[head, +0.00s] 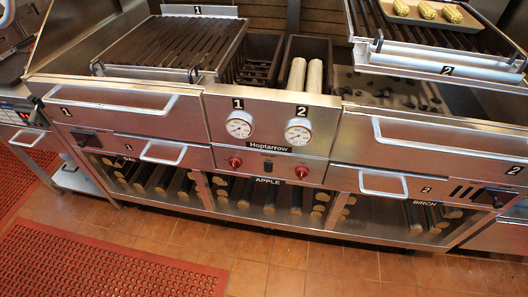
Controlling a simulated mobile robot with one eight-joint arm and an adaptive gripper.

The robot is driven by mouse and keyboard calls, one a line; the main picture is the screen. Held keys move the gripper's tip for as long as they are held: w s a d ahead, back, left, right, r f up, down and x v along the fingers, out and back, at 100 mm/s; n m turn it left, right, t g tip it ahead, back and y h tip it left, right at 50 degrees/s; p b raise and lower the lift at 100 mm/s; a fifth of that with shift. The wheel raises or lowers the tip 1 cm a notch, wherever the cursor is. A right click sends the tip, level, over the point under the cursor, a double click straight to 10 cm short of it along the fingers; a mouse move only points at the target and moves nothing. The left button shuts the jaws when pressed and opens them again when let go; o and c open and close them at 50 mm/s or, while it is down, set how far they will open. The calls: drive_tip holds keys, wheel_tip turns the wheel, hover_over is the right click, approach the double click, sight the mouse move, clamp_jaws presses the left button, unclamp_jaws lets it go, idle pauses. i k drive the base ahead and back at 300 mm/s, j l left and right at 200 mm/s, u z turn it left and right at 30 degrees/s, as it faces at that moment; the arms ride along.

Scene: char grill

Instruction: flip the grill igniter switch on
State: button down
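The char grill (270,115) fills the view, with a steel front panel labelled "Hoptarrow". A small dark switch (268,166) sits low in the middle of that panel, between a red knob (235,162) on the left and another red knob (302,172) on the right. It looks like the igniter switch, but it is too small to tell which way it is set. Two round gauges (239,124), (298,131), marked 1 and 2, sit above it. My gripper is not in view.
Long handles (108,98), (445,146) and lower drawer handles (163,153), (383,185) stick out from the front. Logs fill glass-fronted bays below. A tray of corn (403,10) rests at top right. The tiled floor (300,270) ahead is clear; a red mat (100,265) lies left.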

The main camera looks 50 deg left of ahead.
sight(268, 167)
drive_tip(key=u, duration=1.95)
